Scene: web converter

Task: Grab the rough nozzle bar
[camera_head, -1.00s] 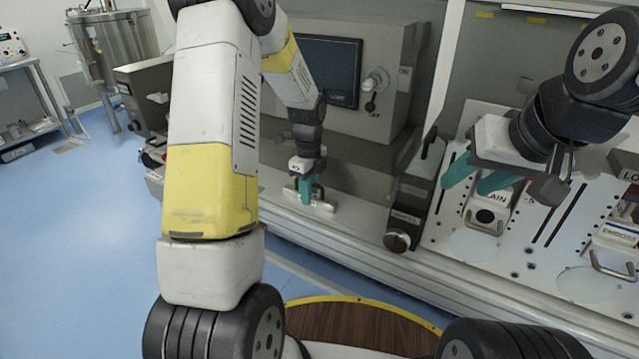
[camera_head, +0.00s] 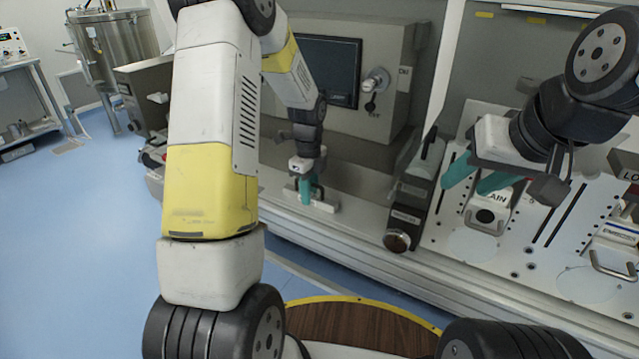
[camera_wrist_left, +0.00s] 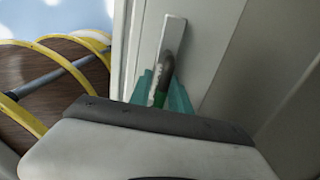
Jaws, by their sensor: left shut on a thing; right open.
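The rough nozzle bar, as I take it, is a pale flat bar (camera_head: 325,207) lying on the white ledge at the front of the machine in the head view. In the left wrist view the flat bar (camera_wrist_left: 173,35) carries a dark curved handle. My left gripper (camera_head: 308,194) reaches down to it, with its teal fingers (camera_wrist_left: 161,90) shut on the handle. The fingers hide part of the handle. My right gripper (camera_head: 467,185) is open and empty, its teal fingers apart over the white perforated panel, near a labelled block.
A black screen (camera_head: 332,70) and a grey cabinet (camera_head: 385,95) stand behind the ledge. A dark slanted unit with a round knob (camera_head: 397,240) is right of the bar. The white panel (camera_head: 530,235) bears slots and handles. Blue floor (camera_head: 80,260) is open at left.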

